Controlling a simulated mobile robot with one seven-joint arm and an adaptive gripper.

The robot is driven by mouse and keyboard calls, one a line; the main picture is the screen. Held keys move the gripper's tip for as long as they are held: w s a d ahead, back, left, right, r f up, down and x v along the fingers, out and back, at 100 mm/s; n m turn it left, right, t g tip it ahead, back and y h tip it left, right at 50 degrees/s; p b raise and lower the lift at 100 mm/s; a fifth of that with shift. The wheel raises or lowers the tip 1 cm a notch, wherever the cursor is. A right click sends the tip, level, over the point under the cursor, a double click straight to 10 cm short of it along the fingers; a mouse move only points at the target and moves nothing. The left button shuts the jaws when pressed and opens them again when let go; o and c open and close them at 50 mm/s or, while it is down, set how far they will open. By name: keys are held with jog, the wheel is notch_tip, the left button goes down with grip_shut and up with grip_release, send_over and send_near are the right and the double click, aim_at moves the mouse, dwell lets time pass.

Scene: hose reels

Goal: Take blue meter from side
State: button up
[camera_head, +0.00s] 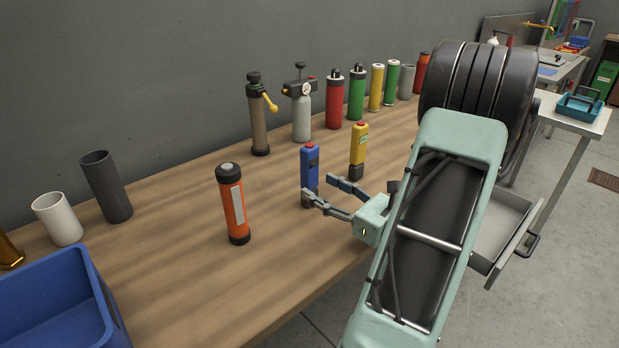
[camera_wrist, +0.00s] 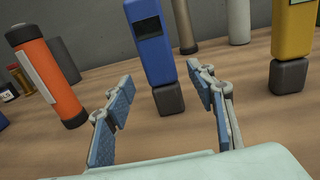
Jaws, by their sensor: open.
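The blue meter (camera_head: 310,165) stands upright on the wooden bench, with a red top and a dark base. In the wrist view the blue meter (camera_wrist: 152,45) rises beyond my fingers, its dark foot between them in the picture and its top cut off. My gripper (camera_head: 324,196) is open, its two fingers reaching toward the meter from the bench's front side. In the wrist view my gripper (camera_wrist: 160,95) shows its fingers spread with blue pads, and nothing is held. I cannot tell whether the left finger overlaps the meter's base closely or touches it.
An orange cylinder (camera_head: 232,203) stands left of the meter, and a yellow meter (camera_head: 358,148) stands to its right. Pumps and coloured cylinders line the back. A blue bin (camera_head: 50,275) is at front left. Bare bench (camera_head: 180,280) lies in front.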

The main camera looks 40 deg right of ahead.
aim_at(314, 181)
jog(key=w, duration=0.5)
jog(key=shift+a+r, duration=0.25)
jog(key=shift+a, duration=0.1)
jog(key=shift+s, duration=0.1)
jog(key=c, duration=1.2)
jog(key=shift+c, duration=0.6)
jog(key=shift+r, duration=0.1)
